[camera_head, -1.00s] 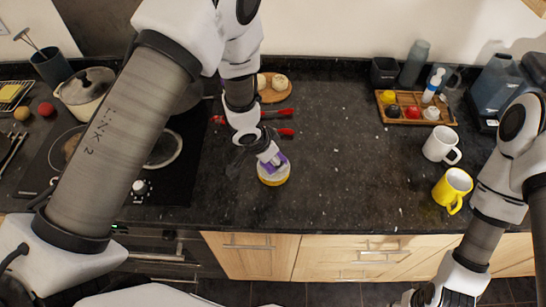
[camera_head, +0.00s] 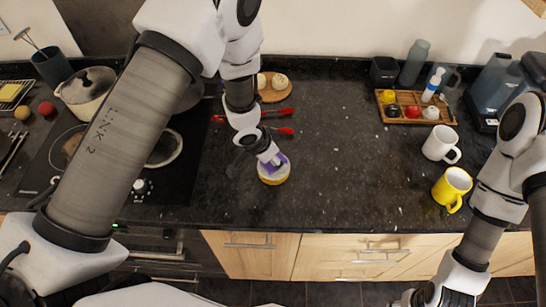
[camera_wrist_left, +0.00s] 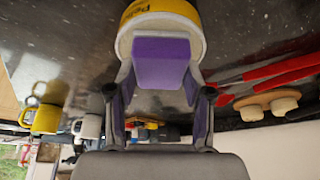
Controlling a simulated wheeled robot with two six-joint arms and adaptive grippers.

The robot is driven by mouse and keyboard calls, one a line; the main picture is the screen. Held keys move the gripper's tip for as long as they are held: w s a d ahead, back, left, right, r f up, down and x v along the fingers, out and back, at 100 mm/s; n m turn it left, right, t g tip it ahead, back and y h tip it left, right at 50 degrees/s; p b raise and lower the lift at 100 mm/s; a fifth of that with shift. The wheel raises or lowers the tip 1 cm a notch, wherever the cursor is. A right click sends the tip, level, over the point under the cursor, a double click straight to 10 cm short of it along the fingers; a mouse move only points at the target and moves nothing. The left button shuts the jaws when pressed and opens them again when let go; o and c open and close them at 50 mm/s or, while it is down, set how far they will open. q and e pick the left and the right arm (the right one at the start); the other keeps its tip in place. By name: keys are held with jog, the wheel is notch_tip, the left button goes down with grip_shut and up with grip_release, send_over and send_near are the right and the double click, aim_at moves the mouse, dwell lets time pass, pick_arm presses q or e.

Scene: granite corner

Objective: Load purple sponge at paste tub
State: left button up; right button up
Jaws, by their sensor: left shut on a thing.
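The purple sponge (camera_wrist_left: 162,62) is between the fingers of my left gripper (camera_head: 273,160), which is shut on it. The paste tub (camera_head: 274,176) is a round yellow tub with pale contents, standing on the dark counter near its front edge. The tub (camera_wrist_left: 130,14) also shows at the top of the left wrist view, with the sponge in front of its open top. The sponge is at the tub's top; whether it touches the paste I cannot tell. My right arm is at the lower right in the head view, its fingers not clearly visible.
Red-handled tools (camera_head: 280,113) and a wooden board (camera_head: 274,88) with pale round items lie behind the gripper. A cooktop (camera_head: 110,170) is at left. A white mug (camera_head: 439,145) and yellow mug (camera_head: 452,186) stand at right. The counter's middle is clear.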

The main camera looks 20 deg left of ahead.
pick_arm(q)
jog(key=shift+s, duration=0.1)
dwell(0.4)
notch_tip(320, 180, up, 3)
jog(key=p, duration=0.3)
jog(key=shift+f, duration=0.1)
jog(key=shift+r+p, duration=0.45)
jog(key=shift+r, duration=1.55)
